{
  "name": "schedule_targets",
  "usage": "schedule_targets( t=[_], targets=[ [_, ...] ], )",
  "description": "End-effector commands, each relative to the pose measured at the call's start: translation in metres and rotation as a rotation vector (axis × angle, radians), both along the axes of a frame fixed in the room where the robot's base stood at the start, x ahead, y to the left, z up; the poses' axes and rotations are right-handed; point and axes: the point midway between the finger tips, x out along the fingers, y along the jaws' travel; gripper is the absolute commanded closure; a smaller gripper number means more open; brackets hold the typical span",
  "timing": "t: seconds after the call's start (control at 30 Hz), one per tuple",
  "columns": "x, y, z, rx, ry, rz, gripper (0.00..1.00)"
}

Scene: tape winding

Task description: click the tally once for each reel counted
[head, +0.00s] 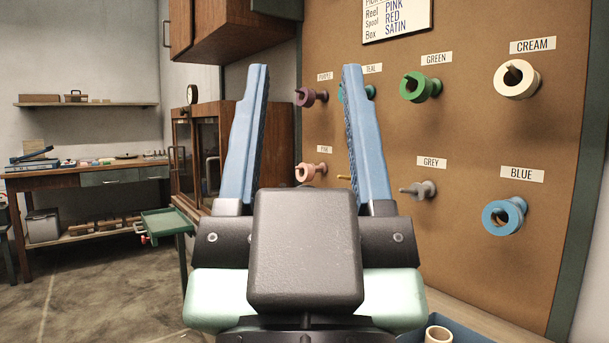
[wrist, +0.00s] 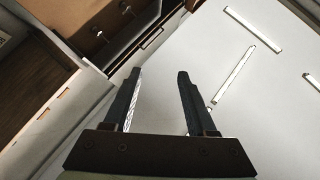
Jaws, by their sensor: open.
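My gripper (head: 306,70) is open and empty, its two blue fingers pointing up in the head view. It also shows open in the wrist view (wrist: 160,73). Reels hang on pegs on a brown board (head: 460,120): purple (head: 305,97), green (head: 419,88), cream (head: 533,79), pink (head: 305,172), grey (head: 424,189) and blue (head: 495,217). The teal reel (head: 370,92) is partly hidden by my right finger. A small red and metal item (head: 141,234) sits at the left edge of a green tray (head: 166,222); I cannot tell whether it is the tally.
A blue bin (head: 465,333) with a pale roll (head: 438,334) stands at the bottom right. A glass-fronted cabinet (head: 205,160) stands behind my gripper. A workbench (head: 90,176) is at the left. The wrist view shows mostly ceiling with light strips (wrist: 253,29).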

Motion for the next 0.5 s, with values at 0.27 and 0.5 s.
schedule_targets(
  t=[0.27, 0.5],
  targets=[
    [0.0, 0.0001, 0.0, 0.0, 0.0, 0.0, 0.88],
    [0.0, 0.0001, 0.0, 0.0, 0.0, 0.0, 1.0]
  ],
)
